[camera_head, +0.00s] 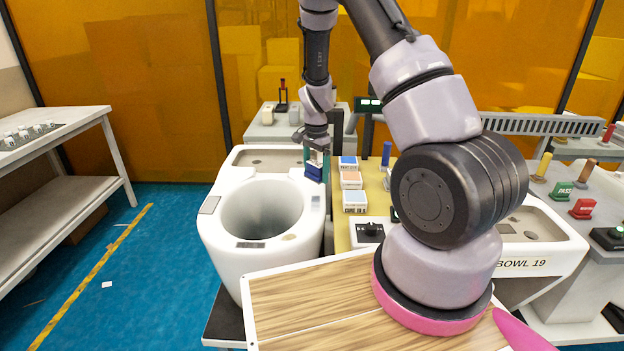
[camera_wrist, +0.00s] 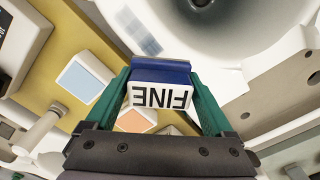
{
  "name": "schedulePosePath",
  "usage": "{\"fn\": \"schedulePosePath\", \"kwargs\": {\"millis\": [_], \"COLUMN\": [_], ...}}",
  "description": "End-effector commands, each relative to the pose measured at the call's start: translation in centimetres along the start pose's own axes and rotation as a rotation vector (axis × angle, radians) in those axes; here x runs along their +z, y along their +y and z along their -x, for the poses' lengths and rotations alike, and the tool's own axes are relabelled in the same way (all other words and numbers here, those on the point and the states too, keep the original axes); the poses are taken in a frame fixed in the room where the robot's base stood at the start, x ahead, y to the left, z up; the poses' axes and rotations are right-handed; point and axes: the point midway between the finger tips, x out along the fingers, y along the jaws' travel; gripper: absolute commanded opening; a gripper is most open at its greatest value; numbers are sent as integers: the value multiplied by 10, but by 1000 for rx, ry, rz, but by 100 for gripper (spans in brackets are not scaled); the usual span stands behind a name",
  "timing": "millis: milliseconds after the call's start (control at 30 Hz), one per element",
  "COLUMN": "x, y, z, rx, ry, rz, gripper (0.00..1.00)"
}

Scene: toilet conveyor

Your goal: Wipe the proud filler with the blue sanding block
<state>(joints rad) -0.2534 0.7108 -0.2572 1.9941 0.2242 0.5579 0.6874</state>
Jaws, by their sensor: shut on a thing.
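My gripper (camera_head: 316,160) has teal fingers and is shut on the blue sanding block (camera_head: 314,174), above the right rim of the white toilet bowl (camera_head: 222,242). In the wrist view my gripper (camera_wrist: 160,78) pinches the block (camera_wrist: 160,68) from both sides, and its white face reads FINE. The block seems apart from the rim. A pale grey-blue patch (camera_wrist: 142,32) shows on the rim ahead of the block; it also shows in the head view (camera_head: 316,203). A small beige spot (camera_head: 289,237) lies on the front rim. I cannot tell which mark is the proud filler.
A yellow strip right of the bowl holds white blocks with blue (camera_head: 348,162), orange (camera_head: 350,179) and pale blue (camera_head: 355,198) tops. A blue post (camera_head: 386,154) and a box with a black knob (camera_head: 369,232) stand near. A wooden board (camera_head: 320,300) lies in front.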

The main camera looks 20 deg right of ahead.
Motion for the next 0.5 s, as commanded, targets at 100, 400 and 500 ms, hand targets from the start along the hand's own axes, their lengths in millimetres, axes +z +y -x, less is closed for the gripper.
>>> {"fn": "schedulePosePath", "kwargs": {"millis": [100, 400, 500], "x": [-6, -10, -10], "y": [2, 5, 5], "z": [11, 20, 20], "rx": [-1, 0, 0], "ry": [1, 0, 0], "rz": [-2, -3, -3], "gripper": [17, 17, 17]}}
